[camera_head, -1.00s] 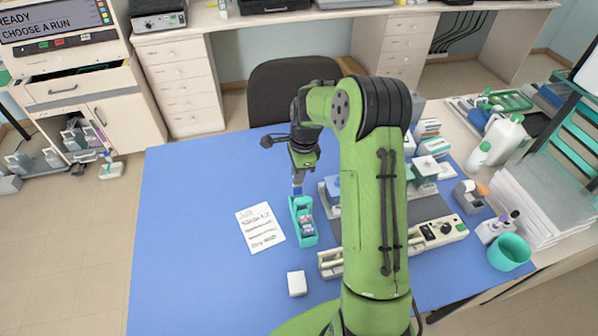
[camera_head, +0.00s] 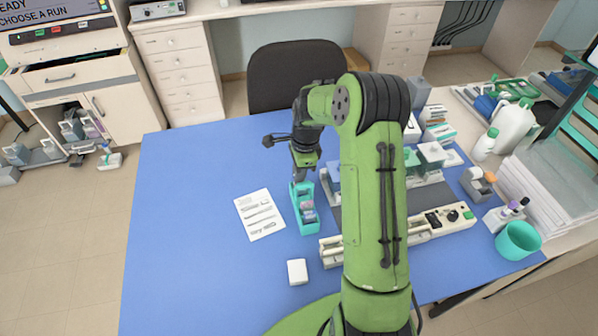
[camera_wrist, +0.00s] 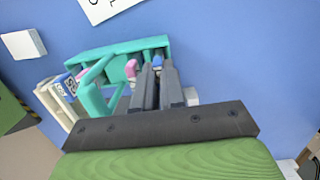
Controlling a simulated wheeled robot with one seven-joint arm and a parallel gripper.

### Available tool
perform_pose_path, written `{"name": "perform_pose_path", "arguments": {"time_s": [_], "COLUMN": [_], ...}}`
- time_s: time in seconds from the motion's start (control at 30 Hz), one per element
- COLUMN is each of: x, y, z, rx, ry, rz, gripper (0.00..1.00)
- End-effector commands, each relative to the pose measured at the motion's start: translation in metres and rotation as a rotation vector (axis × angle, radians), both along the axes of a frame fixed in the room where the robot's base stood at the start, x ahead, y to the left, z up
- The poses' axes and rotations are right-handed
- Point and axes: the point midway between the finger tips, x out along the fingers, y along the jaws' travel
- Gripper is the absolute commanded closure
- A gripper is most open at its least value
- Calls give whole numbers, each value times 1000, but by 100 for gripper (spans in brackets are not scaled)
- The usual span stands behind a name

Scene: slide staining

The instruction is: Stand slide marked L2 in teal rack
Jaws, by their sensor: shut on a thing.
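The teal rack (camera_head: 306,222) stands on the blue mat, with a few slides (camera_head: 308,208) with pink and bluish ends in it. My gripper (camera_head: 302,180) is just above the rack's far end, pointing down. In the wrist view the fingers (camera_wrist: 164,68) are close together at the teal rack (camera_wrist: 100,55). They are shut on a slide with a blue end (camera_wrist: 158,60), of which only a little shows between the fingertips. Its mark cannot be read and its lower part is hidden. A pink-ended slide (camera_wrist: 131,68) stands just left of the fingers.
A written paper sheet (camera_head: 260,214) lies left of the rack, and a small white block (camera_head: 297,271) lies in front. A cream instrument (camera_head: 450,219) and staining containers stand right, partly behind my arm. The left part of the blue mat (camera_head: 190,240) is clear.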

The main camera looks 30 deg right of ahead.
Motion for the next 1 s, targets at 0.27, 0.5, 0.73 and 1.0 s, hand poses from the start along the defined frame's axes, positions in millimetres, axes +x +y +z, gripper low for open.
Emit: {"name": "perform_pose_path", "arguments": {"time_s": [0.27,0.5,0.73,1.0], "x": [0,0,0,0], "y": [0,0,0,0], "z": [1,-2,-5,-5], "rx": [0,0,0,0], "ry": [0,0,0,0], "rz": [0,0,0,0], "gripper": [100,100,100,61]}}
